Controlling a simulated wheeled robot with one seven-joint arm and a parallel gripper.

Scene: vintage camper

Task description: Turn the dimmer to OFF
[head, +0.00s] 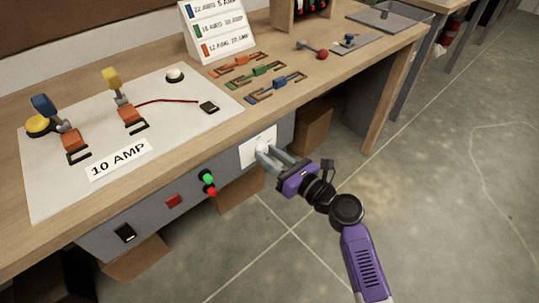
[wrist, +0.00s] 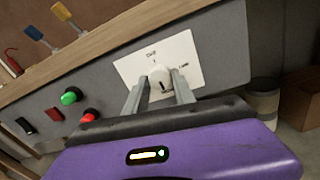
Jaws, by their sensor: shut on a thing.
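The dimmer is a round white knob (wrist: 160,80) on a white plate (wrist: 186,48) set in the grey front panel under the bench top. A dark pointer mark shows on the knob's lower part. The plate has small print above and to the right of the knob, with the upper one apparently reading "OFF". In the head view the plate (head: 262,143) is partly covered by my gripper. My gripper (head: 268,155) reaches the panel from the right, its two grey fingers on either side of the knob and shut on it. The fingertips also show in the wrist view (wrist: 157,94).
Left of the dimmer, the panel (head: 150,215) carries a green button (head: 208,178), a red button (head: 211,191), a red switch (head: 174,201) and a black switch (head: 125,233). Above is the bench top with a "10 AMP" board (head: 190,122). Cardboard boxes (head: 313,128) stand beneath. The floor at right is clear.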

